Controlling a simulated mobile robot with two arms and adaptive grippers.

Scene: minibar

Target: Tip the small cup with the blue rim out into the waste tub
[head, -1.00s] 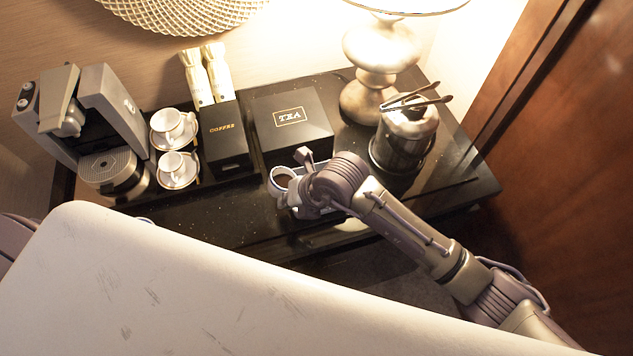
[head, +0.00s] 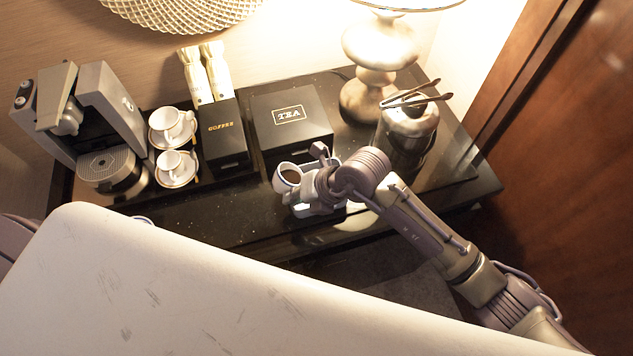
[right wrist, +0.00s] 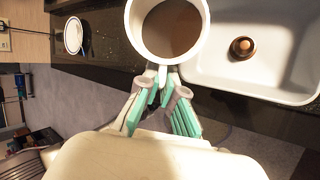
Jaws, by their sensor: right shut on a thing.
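The small cup (head: 287,177) is white with a bluish rim and holds dark brown liquid. My right gripper (head: 309,186) is shut on it from the right side. In the right wrist view the cup (right wrist: 133,35) is close up between the fingertips (right wrist: 163,76), its liquid in plain sight. The waste tub (right wrist: 297,94) is white and square, right beside the cup in that view, with a small brown round thing inside. In the head view the tub (head: 305,211) is mostly hidden behind my gripper. My left gripper is not in view.
A black tea box (head: 289,116), a coffee box (head: 222,137), cups on saucers (head: 174,168) and a coffee machine (head: 110,165) stand behind and left. A metal bucket with tongs (head: 408,130) and a lamp (head: 380,60) stand at right. The dark counter's (head: 215,215) front left is mostly clear.

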